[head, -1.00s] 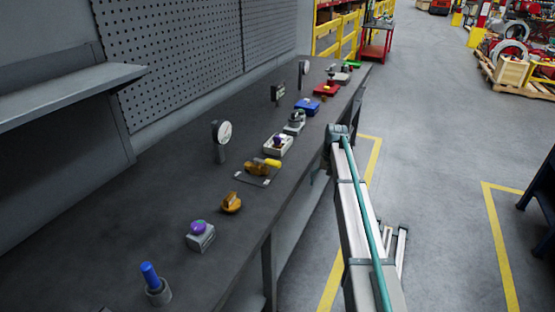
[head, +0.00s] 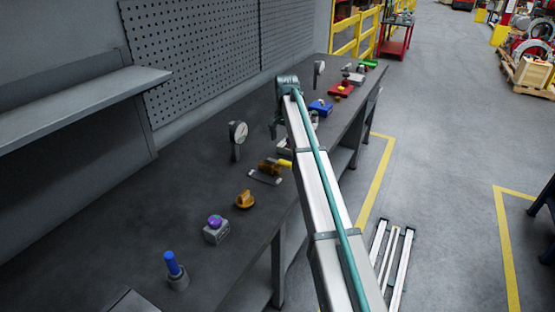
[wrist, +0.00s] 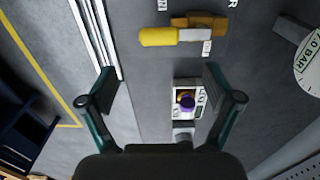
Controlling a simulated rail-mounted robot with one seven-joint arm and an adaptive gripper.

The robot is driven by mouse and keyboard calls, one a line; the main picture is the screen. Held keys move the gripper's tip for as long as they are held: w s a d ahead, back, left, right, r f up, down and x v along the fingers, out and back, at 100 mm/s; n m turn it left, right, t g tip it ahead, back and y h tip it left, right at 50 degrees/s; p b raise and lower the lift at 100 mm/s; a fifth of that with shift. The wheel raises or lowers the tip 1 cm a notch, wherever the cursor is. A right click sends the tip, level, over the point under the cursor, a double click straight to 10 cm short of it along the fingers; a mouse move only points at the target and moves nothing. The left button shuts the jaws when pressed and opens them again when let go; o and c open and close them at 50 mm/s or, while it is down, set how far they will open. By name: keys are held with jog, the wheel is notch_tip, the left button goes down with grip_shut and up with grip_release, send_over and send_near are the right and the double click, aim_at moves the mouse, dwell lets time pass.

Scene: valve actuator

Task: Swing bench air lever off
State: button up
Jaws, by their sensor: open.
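The air lever is a yellow handle (wrist: 160,37) on a brass valve body (wrist: 199,22), lying across the top of the wrist view. In the head view the brass valve (head: 268,166) and its yellow handle (head: 285,163) sit on the dark bench. My gripper (wrist: 158,75) is open and empty, its fingers wide apart. In the wrist picture the lever lies above the fingertips, with no contact seen. In the head view the arm's end hangs over the bench, beyond the valve, and the fingertips are hard to make out.
A purple knob on a white base (wrist: 187,101) shows near the right finger in the wrist view. A round gauge (head: 238,134) stands behind the valve. An orange knob (head: 245,200), a purple button (head: 215,222) and a blue handle (head: 172,264) stand nearer along the bench (head: 110,225).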

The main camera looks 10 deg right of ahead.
aim_at(285, 162)
notch_tip(285, 162, down, 10)
jog(key=p, duration=0.2)
jog(key=shift+r+p, duration=0.1)
jog(key=shift+p, duration=0.25)
jog(key=shift+s, duration=0.1)
jog(key=c, duration=1.7)
